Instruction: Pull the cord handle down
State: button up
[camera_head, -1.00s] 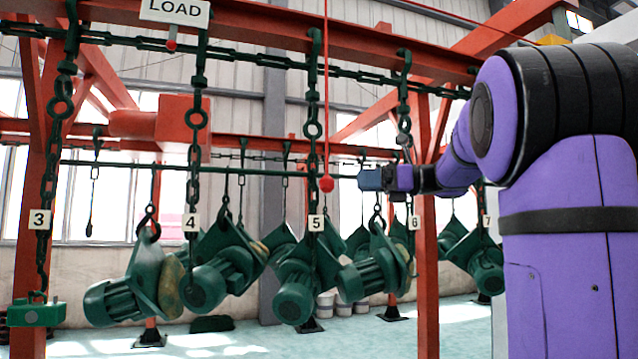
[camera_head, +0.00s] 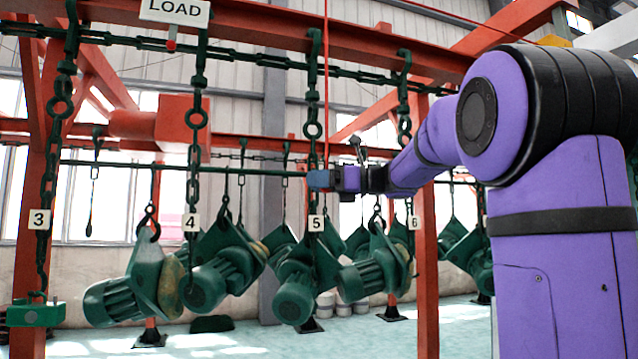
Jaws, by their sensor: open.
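The thin red cord (camera_head: 326,85) hangs straight down from above the beam. It runs down to my gripper (camera_head: 320,180). The red ball handle at the cord's lower end is hidden by my gripper's blue fingers and dark body. The gripper is open, level, and reaches in from the right at the handle's place. I cannot tell whether the ball lies between the fingers or touches them.
Dark green chains hang with number tags, such as tag 5 (camera_head: 316,223) just below my gripper. Several green motors (camera_head: 308,283) hang lower down. The LOAD sign (camera_head: 175,11) is at upper left. A red post (camera_head: 428,275) stands to the right.

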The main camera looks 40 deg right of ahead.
grip_shut()
notch_tip(320, 180, down, 5)
jog(key=shift+r, duration=0.2)
grip_release()
jog(key=v, duration=1.1)
